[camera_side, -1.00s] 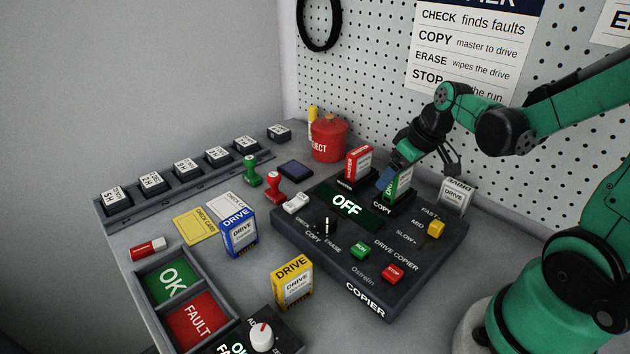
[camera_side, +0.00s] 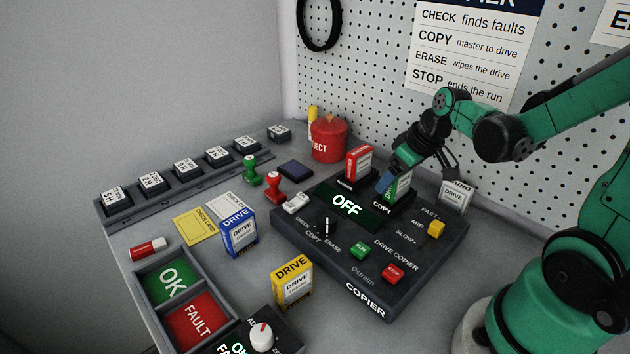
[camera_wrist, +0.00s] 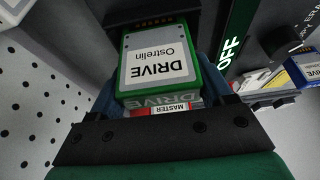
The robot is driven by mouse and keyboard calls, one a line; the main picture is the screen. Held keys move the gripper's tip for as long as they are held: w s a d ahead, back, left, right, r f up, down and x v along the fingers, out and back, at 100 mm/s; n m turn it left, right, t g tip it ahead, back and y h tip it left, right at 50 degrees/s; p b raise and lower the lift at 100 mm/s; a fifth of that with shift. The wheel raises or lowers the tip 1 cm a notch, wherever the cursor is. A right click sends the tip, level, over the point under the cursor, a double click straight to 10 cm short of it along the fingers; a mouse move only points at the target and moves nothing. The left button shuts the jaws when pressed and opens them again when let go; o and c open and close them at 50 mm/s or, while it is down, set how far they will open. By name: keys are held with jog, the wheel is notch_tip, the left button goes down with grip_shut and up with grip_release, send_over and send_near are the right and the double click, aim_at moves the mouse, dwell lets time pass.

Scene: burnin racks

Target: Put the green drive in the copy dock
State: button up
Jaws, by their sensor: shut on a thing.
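The green drive (camera_side: 401,186) is upright at the copy dock (camera_side: 390,208) on the copier. In the wrist view the green drive (camera_wrist: 160,62) lies between my fingers, with its contact edge toward the dark dock (camera_wrist: 150,14). I cannot tell whether it is fully seated, as the fingers partly hide it. My gripper (camera_side: 392,182) is shut on the green drive, with a blue fingertip on its left side.
A red drive (camera_side: 358,160) stands in the dock to the left. The copier (camera_side: 345,270) display reads OFF. A white drive (camera_side: 454,196) stands to the right. Blue (camera_side: 239,234) and yellow (camera_side: 292,283) drives stand in front. The pegboard is close behind.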

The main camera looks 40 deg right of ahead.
jog(key=shift+f, duration=0.2)
dwell(0.6)
jog(key=o, duration=1.3)
jog(key=shift+c, duration=0.2)
jog(key=shift+r, duration=3.5)
jog(key=s+a+t, duration=0.2)
jog(key=a, duration=0.9)
jog(key=shift+a+t, duration=0.3)
